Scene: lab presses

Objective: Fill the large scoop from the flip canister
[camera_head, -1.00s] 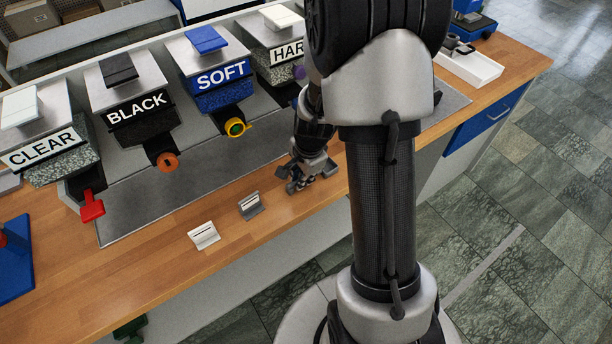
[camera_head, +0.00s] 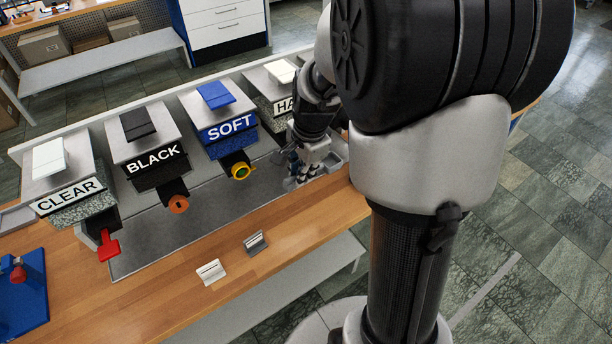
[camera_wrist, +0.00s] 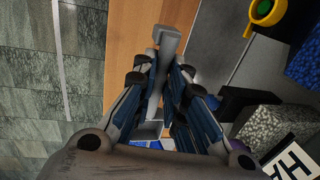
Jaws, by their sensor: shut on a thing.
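My gripper (camera_head: 306,172) is over the grey metal tray strip at the front of the canisters, below the canister whose label is partly hidden. In the wrist view my gripper (camera_wrist: 170,80) is shut on a grey bar-like handle (camera_wrist: 168,45), which seems to belong to the scoop. A grey open shape (camera_head: 335,158) beside the gripper may be the scoop's bowl, but it is partly hidden. The canisters stand in a row: CLEAR (camera_head: 66,196), BLACK (camera_head: 153,166), SOFT (camera_head: 230,131) and one reading "HA" (camera_head: 286,106). I cannot tell which is the flip canister.
The spouts differ: red lever (camera_head: 108,245), orange knob (camera_head: 179,204), yellow ring (camera_head: 241,171). Two small card holders, white (camera_head: 210,272) and grey (camera_head: 255,243), stand on the wooden bench (camera_head: 170,305). A blue stand (camera_head: 30,290) is at the left. My arm hides the right side.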

